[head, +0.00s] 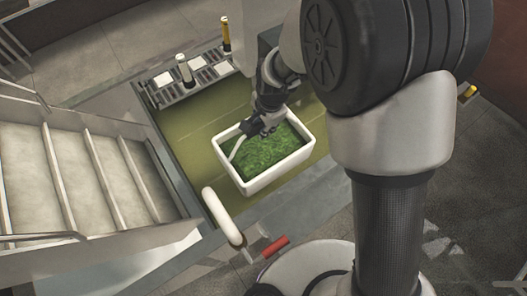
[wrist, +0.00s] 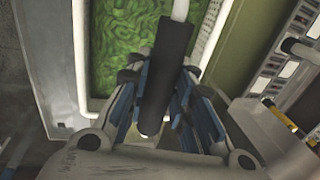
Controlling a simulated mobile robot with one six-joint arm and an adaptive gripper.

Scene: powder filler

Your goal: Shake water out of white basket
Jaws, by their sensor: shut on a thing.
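The white basket (head: 247,186) is a rectangular tub filled with green leafy stuff (head: 268,153). In the head view it is over the greenish water of a sunken tank (head: 190,138); I cannot tell whether its bottom touches the water. My gripper (head: 266,131) is over the basket, shut on the dark grip of its handle (wrist: 168,75). The handle's white part runs on past the grip. The wrist view shows the basket's rim (wrist: 80,50) and the green contents (wrist: 118,45) beyond the fingers (wrist: 160,110). The basket looks roughly level.
Metal stairs (head: 85,175) stand left of the tank. A ledge with panels and upright cylinders (head: 184,68) runs along the tank's far side. A white curved rail (head: 222,216) and a red cylinder (head: 275,246) are at the near edge. Open water lies left of the basket.

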